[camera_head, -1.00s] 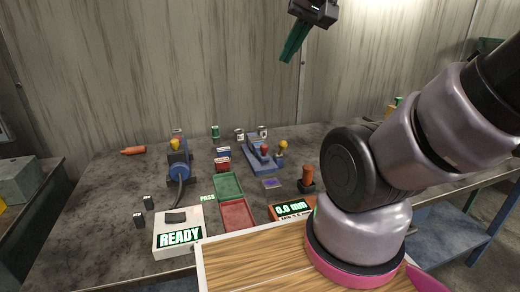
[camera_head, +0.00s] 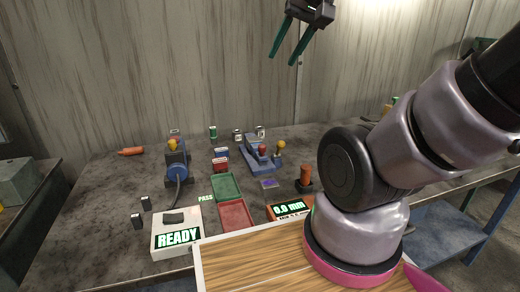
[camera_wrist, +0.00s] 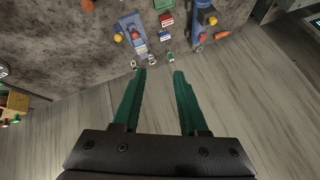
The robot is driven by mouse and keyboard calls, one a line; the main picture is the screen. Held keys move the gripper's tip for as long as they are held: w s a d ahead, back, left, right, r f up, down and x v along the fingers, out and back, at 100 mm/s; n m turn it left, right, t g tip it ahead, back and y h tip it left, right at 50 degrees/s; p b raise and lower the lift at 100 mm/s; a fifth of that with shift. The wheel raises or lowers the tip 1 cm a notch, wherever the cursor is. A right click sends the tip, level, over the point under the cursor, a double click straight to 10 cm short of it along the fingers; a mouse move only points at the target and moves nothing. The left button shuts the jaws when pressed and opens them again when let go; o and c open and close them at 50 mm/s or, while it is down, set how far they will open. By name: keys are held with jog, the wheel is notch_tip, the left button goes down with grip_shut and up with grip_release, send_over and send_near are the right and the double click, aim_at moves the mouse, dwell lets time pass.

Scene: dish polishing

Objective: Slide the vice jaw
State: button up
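A blue vice-like fixture (camera_head: 258,155) stands toward the back right of the bench, with a red knob (camera_head: 263,150) on it and a yellow knob (camera_head: 281,145) beside it. It also appears as a long blue body in the wrist view (camera_wrist: 129,24). My gripper (camera_head: 283,58) is high above the back of the bench, in front of the wall, well apart from the fixture. In the wrist view its two green fingers (camera_wrist: 160,73) are spread with nothing between them. Which part of the fixture is the sliding jaw is too small to tell.
A blue machine (camera_head: 177,165) with a yellow knob stands at left. A green tray (camera_head: 226,186), a red tray (camera_head: 236,214), a READY box (camera_head: 178,233), a 0.0 mm gauge (camera_head: 289,208) and an orange-handled tool (camera_head: 305,178) occupy the front. Small cans stand along the back.

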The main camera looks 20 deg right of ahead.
jog(key=shift+o, duration=1.1)
jog(key=w+f+n+g, duration=0.1)
jog(key=w+f+n, duration=0.1)
jog(key=w, duration=0.3)
jog(key=shift+w+d+n+g, duration=0.2)
jog(key=shift+w+n+g, duration=0.1)
jog(key=shift+w, duration=0.1)
jog(key=n+g+h, duration=0.2)
jog(key=n+g, duration=0.3)
jog(key=n, duration=0.5)
send_over(262, 145)
notch_tip(262, 145, down, 22)
jog(key=shift+f, duration=0.1)
notch_tip(262, 145, down, 10)
jog(key=shift+r, duration=0.1)
grip_shut()
